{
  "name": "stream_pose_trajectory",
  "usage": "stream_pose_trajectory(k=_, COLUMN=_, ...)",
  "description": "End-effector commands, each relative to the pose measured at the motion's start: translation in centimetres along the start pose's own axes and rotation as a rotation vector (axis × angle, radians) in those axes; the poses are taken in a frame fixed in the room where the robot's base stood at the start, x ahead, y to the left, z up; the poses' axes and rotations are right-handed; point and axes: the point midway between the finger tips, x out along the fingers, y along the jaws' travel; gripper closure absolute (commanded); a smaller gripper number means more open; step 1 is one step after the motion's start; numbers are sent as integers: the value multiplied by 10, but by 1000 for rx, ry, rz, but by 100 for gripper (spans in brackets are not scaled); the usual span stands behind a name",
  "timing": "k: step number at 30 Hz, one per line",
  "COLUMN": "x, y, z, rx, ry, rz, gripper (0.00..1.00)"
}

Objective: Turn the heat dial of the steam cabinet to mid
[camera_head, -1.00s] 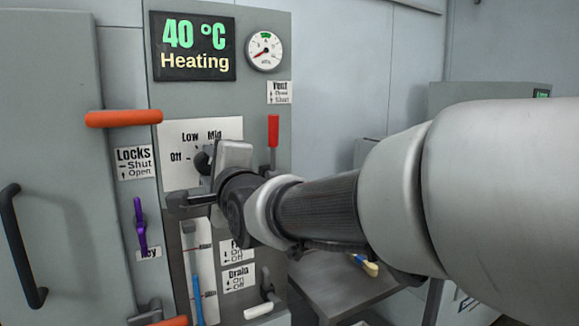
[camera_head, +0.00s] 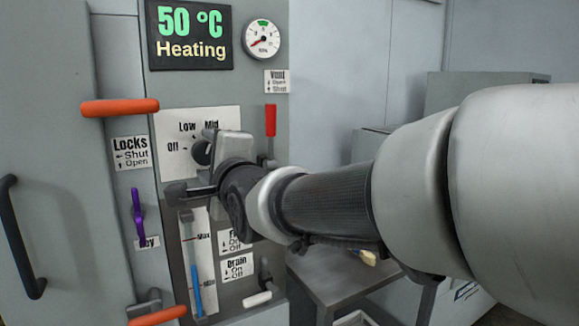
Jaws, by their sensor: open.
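The steam cabinet's heat dial (camera_head: 201,153) is a dark round knob on a white plate (camera_head: 168,168) marked Off, Low and Mid; the plate's right part is hidden by my gripper. The dial is partly hidden too, and I cannot tell which mark it points to. My gripper (camera_head: 193,163) is open at the dial, one finger by its upper right and the other below it. Whether the fingers touch the knob is unclear. The display (camera_head: 190,34) reads 50 °C, Heating.
A red vent lever (camera_head: 270,120) stands just above my wrist. A white-handled drain lever (camera_head: 257,298) and level gauge (camera_head: 197,262) are below. A grey table (camera_head: 325,285) is at lower right.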

Motion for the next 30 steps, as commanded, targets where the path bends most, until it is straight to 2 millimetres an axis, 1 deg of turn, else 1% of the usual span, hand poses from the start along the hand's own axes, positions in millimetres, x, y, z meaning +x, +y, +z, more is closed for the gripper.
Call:
stream_pose_trajectory(k=5, x=-39, y=-3, z=1, rx=0, ry=-1, rz=-3, gripper=44)
stream_pose_trajectory(k=12, x=-100, y=-3, z=2, rx=0, ry=-3, rz=-5, gripper=44)
stream_pose_trajectory(k=15, x=-122, y=-3, z=1, rx=1, ry=-2, rz=-4, gripper=44)
stream_pose_trajectory(k=18, x=-139, y=-2, z=0, rx=2, ry=-1, rz=-5, gripper=44)
stream_pose_trajectory(k=21, x=-151, y=-2, z=0, rx=0, ry=-1, rz=-3, gripper=44)
stream_pose_trajectory(k=24, x=-158, y=-1, z=0, rx=1, ry=-1, rz=-3, gripper=44)
stream_pose_trajectory(k=30, x=-162, y=0, z=0, rx=1, ry=0, rz=-1, gripper=44)
